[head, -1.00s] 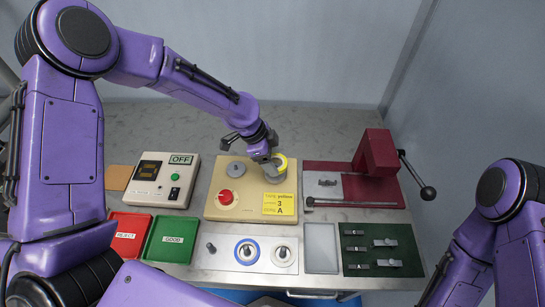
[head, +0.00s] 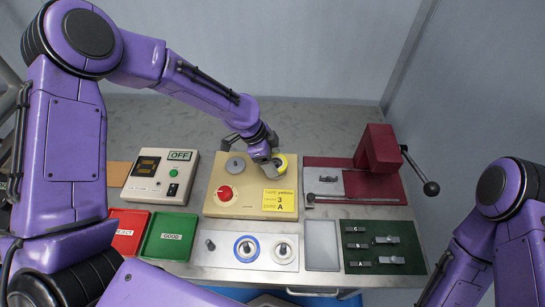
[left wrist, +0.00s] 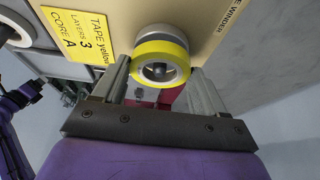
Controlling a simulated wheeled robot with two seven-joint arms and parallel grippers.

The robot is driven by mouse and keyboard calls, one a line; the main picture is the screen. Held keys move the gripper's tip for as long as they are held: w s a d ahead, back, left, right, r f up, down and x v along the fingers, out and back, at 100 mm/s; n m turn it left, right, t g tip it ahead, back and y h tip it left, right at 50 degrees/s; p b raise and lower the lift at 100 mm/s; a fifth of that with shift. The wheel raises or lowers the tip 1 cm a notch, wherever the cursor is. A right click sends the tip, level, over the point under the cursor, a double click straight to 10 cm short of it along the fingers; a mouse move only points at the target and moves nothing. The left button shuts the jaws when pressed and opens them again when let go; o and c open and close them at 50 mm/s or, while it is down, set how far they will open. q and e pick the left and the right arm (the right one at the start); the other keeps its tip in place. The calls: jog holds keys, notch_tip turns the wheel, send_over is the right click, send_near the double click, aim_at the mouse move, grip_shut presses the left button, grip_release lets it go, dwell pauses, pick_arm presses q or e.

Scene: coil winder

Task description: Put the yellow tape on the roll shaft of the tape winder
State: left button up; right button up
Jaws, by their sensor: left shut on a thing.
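The yellow tape (head: 281,160) is a ring with a yellow rim and white core, at the right of the beige tape winder (head: 215,199). My left gripper (head: 270,163) is shut on it. In the left wrist view the tape (left wrist: 160,50) sits between the two fingers, in front of a grey round flange (left wrist: 148,33) on the winder. A grey shaft end (left wrist: 160,71) seems to show inside the core; how deep the tape sits on it I cannot tell. The gripper partly hides the roll shaft in the head view. My right gripper is out of view.
The winder carries a grey disc (head: 236,166), a red knob (head: 225,194) and a yellow card (head: 280,201). A white holder (head: 221,257) has blue and white rings on pegs. A control box (head: 148,187) is left, a red press (head: 378,149) right. Red and green trays lie in front.

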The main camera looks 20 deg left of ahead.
pick_arm(q)
jog(key=shift+f+b, duration=0.35)
jog(key=shift+f, duration=0.3)
jog(key=o, duration=1.1)
jog(key=b+v, duration=0.1)
jog(key=v, duration=0.9)
jog(key=shift+r, duration=0.3)
jog(key=shift+s+a, duration=0.1)
